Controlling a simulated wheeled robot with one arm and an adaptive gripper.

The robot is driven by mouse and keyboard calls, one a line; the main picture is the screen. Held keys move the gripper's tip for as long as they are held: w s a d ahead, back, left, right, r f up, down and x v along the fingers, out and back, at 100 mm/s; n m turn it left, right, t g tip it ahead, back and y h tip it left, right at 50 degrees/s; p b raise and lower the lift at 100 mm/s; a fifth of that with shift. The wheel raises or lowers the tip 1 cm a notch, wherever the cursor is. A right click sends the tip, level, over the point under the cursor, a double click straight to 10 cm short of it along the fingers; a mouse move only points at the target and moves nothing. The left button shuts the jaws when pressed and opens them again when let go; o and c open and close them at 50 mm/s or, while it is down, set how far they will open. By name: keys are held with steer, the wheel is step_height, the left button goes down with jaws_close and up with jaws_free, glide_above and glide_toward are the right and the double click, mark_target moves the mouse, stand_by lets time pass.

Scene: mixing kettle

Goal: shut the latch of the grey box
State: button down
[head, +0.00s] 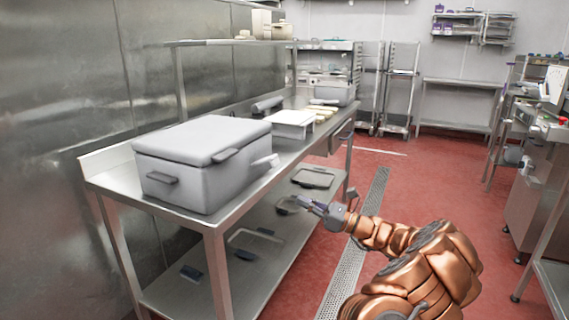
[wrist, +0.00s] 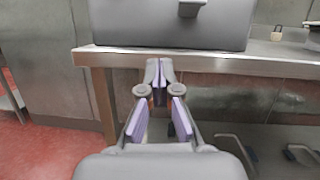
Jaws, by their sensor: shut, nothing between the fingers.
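The grey box (head: 195,178) stands on the steel table with its lid (head: 205,138) down. A darker grey tab (head: 225,155) sits at the lid's edge on the long side, and a lighter piece (head: 264,162) juts out near the right corner. Which is the latch, and whether it is shut, I cannot tell. In the wrist view the box wall (wrist: 170,28) fills the top, with a grey fitting (wrist: 189,8) cut by the frame edge. My gripper (head: 304,201) is shut and empty, in front of the table, below the box and apart from it; its fingertips (wrist: 158,70) meet in the wrist view.
The steel table (head: 205,222) has a front edge (wrist: 225,57) between my gripper and the box. Trays and dark-handled items (head: 255,242) lie on the lower shelf. A white scale-like item (head: 292,120) stands behind the box.

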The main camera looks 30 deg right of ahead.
steer(key=s+d+m+t+h, duration=0.1)
steer(key=d+m, duration=0.1)
steer(key=d, duration=0.2)
steer(key=d+r+x, duration=0.1)
steer(key=r+x, duration=0.1)
steer(key=x, duration=1)
steer(key=shift+h, duration=0.4)
steer(key=shift+a+r+p, duration=0.1)
steer(key=shift+r+p, duration=0.05)
steer(key=shift+p, duration=0.25)
